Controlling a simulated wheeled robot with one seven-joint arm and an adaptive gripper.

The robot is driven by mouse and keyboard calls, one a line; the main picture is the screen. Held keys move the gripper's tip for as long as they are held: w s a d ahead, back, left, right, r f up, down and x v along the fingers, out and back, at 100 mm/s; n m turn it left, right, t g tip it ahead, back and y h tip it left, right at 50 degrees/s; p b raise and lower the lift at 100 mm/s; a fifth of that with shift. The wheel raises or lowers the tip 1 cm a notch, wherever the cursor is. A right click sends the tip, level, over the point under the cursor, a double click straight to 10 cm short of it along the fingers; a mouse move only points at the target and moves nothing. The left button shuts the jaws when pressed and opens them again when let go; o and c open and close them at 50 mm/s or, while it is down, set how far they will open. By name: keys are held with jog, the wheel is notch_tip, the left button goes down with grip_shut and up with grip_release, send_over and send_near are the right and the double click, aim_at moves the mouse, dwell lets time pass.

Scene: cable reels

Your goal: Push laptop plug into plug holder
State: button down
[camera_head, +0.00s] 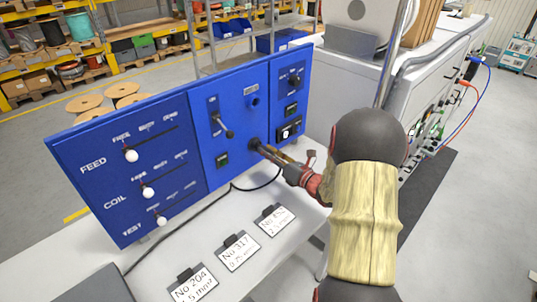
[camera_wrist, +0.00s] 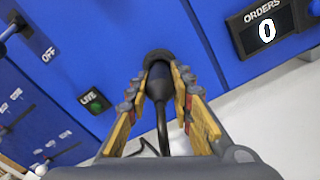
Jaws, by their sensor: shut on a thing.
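The laptop plug (camera_wrist: 158,84) is black, with a cable running back from it. My gripper (camera_wrist: 160,80) is shut on it, one wooden-looking finger on each side. The plug's front end meets the plug holder (camera_wrist: 156,55), a dark round ring on the blue panel; I cannot tell how deep it sits. In the head view, the holder (camera_head: 254,143) is at the panel's lower middle, and my gripper (camera_head: 266,151) reaches it from the right. The fingers hide most of the plug there.
The blue panel (camera_head: 95,175) carries sliders, a lever (camera_head: 222,127) and an ORDERS counter (camera_head: 290,130). Black cable (camera_head: 200,205) lies on the white table (camera_head: 160,272). Labelled cards (camera_head: 238,252) lie in front. A grey-white machine (camera_head: 350,75) stands behind my arm.

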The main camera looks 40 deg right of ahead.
jog(key=shift+w, duration=0.25)
jog(key=c, duration=1.5)
grip_release()
jog(key=s, duration=1.2)
jog(key=shift+d, duration=0.4)
